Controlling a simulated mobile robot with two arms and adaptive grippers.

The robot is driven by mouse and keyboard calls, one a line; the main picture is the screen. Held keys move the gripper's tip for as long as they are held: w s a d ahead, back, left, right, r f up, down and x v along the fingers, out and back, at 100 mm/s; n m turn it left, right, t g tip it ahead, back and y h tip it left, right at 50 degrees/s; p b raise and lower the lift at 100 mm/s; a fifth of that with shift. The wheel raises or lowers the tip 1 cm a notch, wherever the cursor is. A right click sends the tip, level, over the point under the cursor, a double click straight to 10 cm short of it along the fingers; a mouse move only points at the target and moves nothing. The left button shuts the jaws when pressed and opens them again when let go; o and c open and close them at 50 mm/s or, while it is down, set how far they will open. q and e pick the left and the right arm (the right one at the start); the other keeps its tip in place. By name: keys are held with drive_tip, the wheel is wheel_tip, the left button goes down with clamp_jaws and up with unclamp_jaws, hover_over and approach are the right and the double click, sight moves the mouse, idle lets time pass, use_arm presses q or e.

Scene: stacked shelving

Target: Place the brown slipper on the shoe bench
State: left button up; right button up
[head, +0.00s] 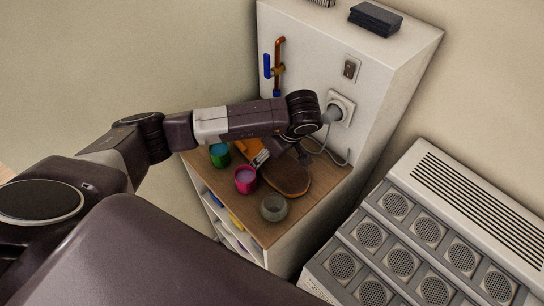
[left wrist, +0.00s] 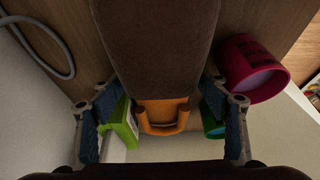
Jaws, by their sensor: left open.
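The brown slipper (head: 290,177) lies on the wooden top (head: 318,186) of a low shelf unit against a white cabinet. In the left wrist view the brown slipper (left wrist: 165,45) shows as a long dark shape pointing toward my palm. My left gripper (head: 284,148) is over the slipper's near-wall end, partly hidden by my own wrist. In the left wrist view my left gripper (left wrist: 160,92) is open, with one finger on each side of the slipper; contact is not clear. My right gripper is not in view. I cannot tell whether the low unit is the shoe bench.
A pink cup (head: 245,180), a green cup (head: 220,155), a grey bowl (head: 274,207) and an orange object (head: 248,147) crowd the top.

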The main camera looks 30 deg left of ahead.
use_arm(q)
drive_tip(key=shift+f, duration=0.15)
drive_tip(key=shift+c, duration=1.1)
drive_tip(key=c, duration=0.7)
